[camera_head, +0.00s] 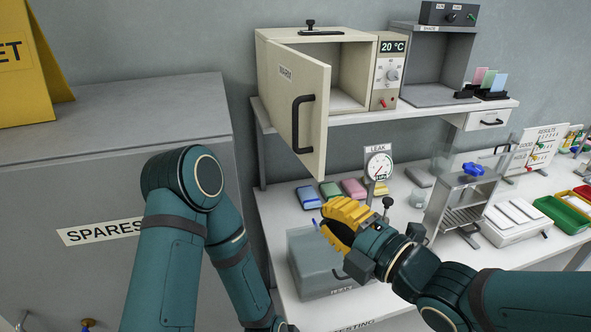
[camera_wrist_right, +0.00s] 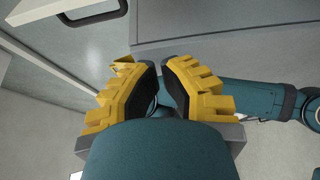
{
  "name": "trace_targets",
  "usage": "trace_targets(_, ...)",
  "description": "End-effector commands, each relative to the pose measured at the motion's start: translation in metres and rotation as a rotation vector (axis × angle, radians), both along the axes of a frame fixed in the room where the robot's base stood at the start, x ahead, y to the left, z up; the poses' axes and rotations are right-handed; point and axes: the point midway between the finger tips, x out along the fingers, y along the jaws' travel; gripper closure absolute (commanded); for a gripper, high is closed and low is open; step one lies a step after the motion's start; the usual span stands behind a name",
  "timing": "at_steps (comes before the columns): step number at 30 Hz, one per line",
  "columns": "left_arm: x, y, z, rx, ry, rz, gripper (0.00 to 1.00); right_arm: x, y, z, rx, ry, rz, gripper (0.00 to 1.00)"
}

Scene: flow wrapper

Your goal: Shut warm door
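The warm cabinet (camera_head: 345,75) stands on the shelf, with a 20 °C display on its control panel. Its cream door (camera_head: 302,110) is hinged at the left and swung wide open toward me; the inside looks empty. A black bar handle (camera_head: 296,125) is on the door face. My right gripper (camera_head: 337,222) has yellow fingers, open and empty, below and to the right of the door, apart from it. Its fingers also show in the right wrist view (camera_wrist_right: 160,80), with a gap between them. My left arm is at lower left; its gripper is out of frame.
A grey box (camera_head: 315,262) sits on the bench below my right gripper. A LEAK gauge (camera_head: 379,167) stands behind it, near several coloured pouches (camera_head: 330,190). The grey SPARES cabinet (camera_head: 120,130) fills the left. A dark handle (camera_wrist_right: 95,14) shows in the right wrist view.

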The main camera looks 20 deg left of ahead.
Motion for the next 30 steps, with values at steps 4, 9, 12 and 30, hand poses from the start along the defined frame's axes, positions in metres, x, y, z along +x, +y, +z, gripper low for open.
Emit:
trace_targets(4,0.000,0.000,0.001,-0.001,-0.001,-0.001,0.00,0.000,0.002,0.002,-0.001,-0.008,0.003,1.00)
trace_targets(9,0.000,0.000,0.002,-0.001,-0.001,-0.001,0.00,0.007,0.016,0.002,-0.002,-0.007,0.006,1.00)
trace_targets(12,0.000,0.000,0.003,-0.001,-0.001,-0.001,0.00,0.016,0.031,0.001,-0.002,-0.005,0.007,1.00)
trace_targets(30,0.006,0.001,0.019,0.002,-0.013,0.009,0.00,0.071,0.062,0.002,-0.001,-0.005,-0.001,1.00)
